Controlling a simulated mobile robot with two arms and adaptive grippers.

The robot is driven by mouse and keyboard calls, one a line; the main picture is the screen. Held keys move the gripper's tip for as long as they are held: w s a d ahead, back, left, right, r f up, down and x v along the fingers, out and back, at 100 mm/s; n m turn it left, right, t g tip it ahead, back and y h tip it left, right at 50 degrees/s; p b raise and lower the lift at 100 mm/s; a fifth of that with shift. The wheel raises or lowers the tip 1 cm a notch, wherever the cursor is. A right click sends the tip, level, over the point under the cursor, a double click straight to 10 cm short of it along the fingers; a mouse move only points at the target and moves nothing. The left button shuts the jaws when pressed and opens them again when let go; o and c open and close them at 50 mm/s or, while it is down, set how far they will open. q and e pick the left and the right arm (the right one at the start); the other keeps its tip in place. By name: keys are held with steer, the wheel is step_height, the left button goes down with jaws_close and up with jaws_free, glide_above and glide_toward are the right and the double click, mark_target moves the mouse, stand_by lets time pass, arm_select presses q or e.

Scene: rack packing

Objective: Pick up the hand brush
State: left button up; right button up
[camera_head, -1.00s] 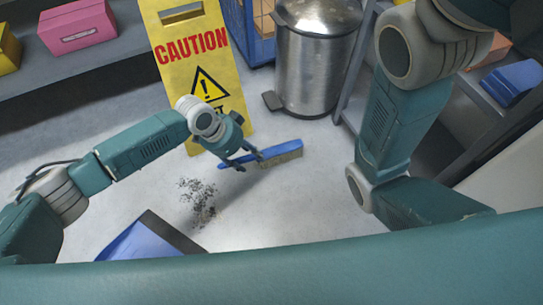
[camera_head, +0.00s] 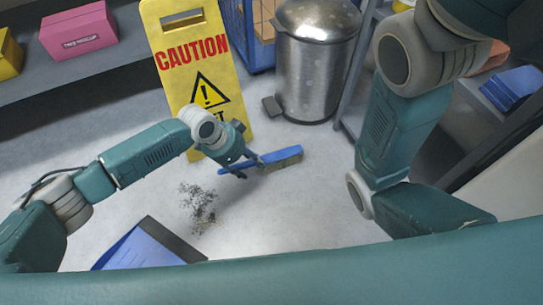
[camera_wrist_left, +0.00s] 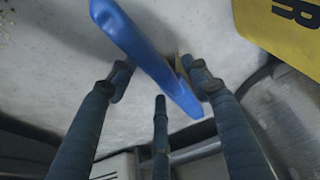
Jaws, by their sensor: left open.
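The blue hand brush (camera_head: 283,159) with tan bristles lies on the floor in front of the yellow caution sign. My left gripper (camera_head: 251,166) is at the left, handle end of the brush, its fingers open. In the left wrist view the blue brush (camera_wrist_left: 133,38) runs diagonally between the spread fingers of the left gripper (camera_wrist_left: 158,80). Whether any finger touches the brush cannot be told. My right arm shows at the right of the head view, but its gripper is out of view.
The caution sign (camera_head: 205,75) stands just behind the brush. A metal pedal bin (camera_head: 312,70) stands behind to the right. Dark debris (camera_head: 198,205) and a blue dustpan (camera_head: 140,250) lie on the floor nearer me. Shelves line the left and right.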

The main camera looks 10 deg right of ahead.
arm_select(q)
jaws_close()
